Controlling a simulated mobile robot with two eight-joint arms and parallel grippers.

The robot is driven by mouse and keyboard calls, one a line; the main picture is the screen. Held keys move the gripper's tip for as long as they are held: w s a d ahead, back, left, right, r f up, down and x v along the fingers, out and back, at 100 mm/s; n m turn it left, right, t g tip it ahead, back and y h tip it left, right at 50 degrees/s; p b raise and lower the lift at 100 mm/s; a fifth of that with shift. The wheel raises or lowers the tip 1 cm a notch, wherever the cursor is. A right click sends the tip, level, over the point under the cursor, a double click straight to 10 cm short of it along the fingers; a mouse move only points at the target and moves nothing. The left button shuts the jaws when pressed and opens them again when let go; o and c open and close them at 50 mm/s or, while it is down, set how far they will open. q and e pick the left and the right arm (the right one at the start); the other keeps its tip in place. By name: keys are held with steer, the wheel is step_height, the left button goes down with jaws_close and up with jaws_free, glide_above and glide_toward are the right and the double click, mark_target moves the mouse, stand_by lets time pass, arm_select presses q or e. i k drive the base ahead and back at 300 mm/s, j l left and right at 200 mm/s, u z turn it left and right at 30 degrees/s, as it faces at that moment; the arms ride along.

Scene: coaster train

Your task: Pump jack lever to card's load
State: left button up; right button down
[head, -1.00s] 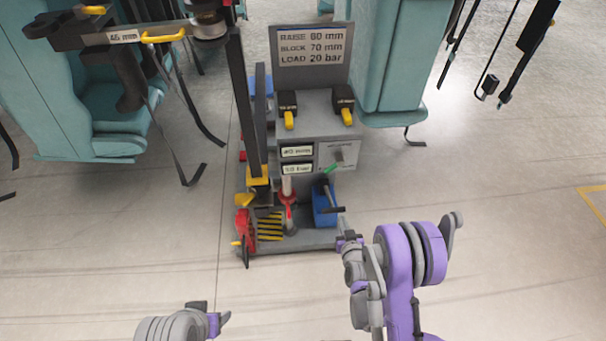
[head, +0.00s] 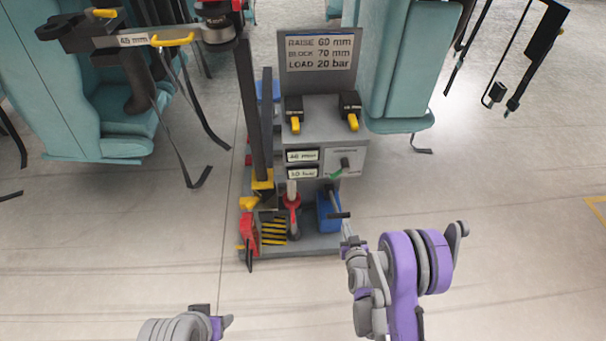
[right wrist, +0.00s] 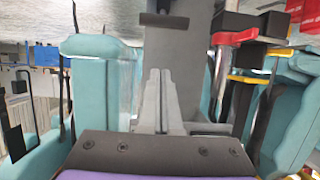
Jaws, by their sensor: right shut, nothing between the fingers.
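The card (head: 320,48) on top of the grey jack stand reads LOAD 20 bar, with RAISE and BLOCK lines above. Two small readouts (head: 302,164) sit on the stand's front; the lower one seems to end in bar, its digits unclear. The dark jack lever (head: 334,202) angles down from the blue pump (head: 327,222) to a crossbar handle. My right gripper (head: 352,243) is shut and empty, just below the handle in the picture, apparently apart from it. In the right wrist view its fingers (right wrist: 160,95) are together, below a dark bar (right wrist: 164,20). My left gripper (head: 222,322) is at the bottom edge, its jaws unclear.
A red jack column (head: 292,215) and a yellow-black striped plate (head: 272,228) stand left of the pump. A teal car (head: 405,70) is behind right. Floor at the right is clear.

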mark_target(334, 203)
steer(key=i+l+z, duration=0.25)
steer(key=l+z, duration=0.25)
steer(key=i+l+z, duration=0.2)
steer(key=i+z, duration=0.15)
steer(key=z, duration=0.15)
